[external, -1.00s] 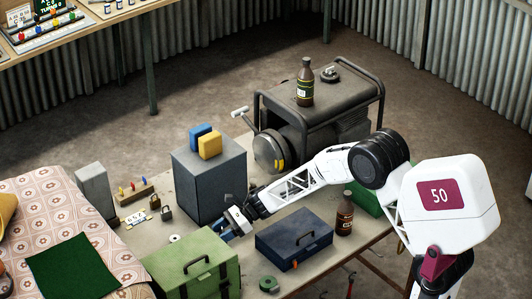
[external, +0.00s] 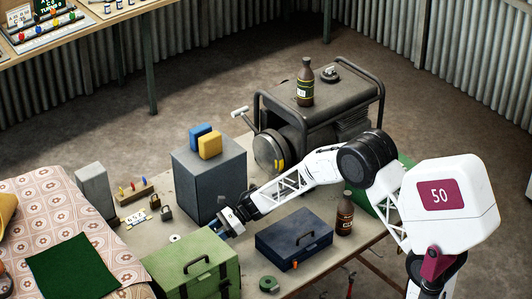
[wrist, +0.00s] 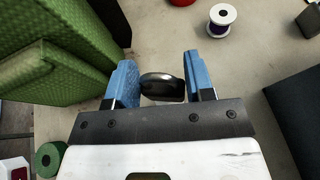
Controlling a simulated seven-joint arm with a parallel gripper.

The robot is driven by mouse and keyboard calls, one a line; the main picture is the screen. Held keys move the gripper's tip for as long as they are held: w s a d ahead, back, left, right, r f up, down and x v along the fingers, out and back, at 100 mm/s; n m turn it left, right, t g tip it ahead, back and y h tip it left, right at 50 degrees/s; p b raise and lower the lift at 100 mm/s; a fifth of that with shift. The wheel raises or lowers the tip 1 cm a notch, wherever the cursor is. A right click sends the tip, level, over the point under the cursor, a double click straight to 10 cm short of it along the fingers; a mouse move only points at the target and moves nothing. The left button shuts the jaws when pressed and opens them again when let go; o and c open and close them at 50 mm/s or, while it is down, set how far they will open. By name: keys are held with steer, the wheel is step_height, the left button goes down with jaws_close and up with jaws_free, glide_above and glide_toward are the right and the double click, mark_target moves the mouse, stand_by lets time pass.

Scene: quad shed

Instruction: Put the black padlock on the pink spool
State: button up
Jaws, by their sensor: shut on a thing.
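My gripper (external: 224,229) is between the green toolbox and the grey cabinet, low over the workbench. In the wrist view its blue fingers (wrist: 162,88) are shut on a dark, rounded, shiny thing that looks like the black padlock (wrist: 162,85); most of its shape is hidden. In the external view the held thing is hidden. A white-flanged spool with purple thread (wrist: 222,20) stands on the bench ahead of the gripper; a small white spool shows in the external view (external: 175,238). A red thing (wrist: 182,2) is cut off at the wrist view's top edge. I cannot tell which is the pink spool.
The green toolbox (external: 197,278) is close on one side, the grey cabinet (external: 209,187) on the other. A blue toolbox (external: 294,240), bottle (external: 345,214) and green roll (external: 268,284) stand nearer the arm. Two other padlocks (external: 166,213) lie beyond. Bare bench surrounds the white-flanged spool.

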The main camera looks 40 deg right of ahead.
steer(key=shift+f, duration=0.65)
steer(key=shift+f, duration=0.15)
steer(key=o, duration=1)
steer(key=shift+d+r, duration=0.15)
steer(key=shift+r, duration=0.05)
steer(key=v, duration=1.1)
steer(key=shift+s+d+r, duration=0.1)
steer(key=shift+d+r, duration=0.15)
steer(key=shift+d, duration=0.05)
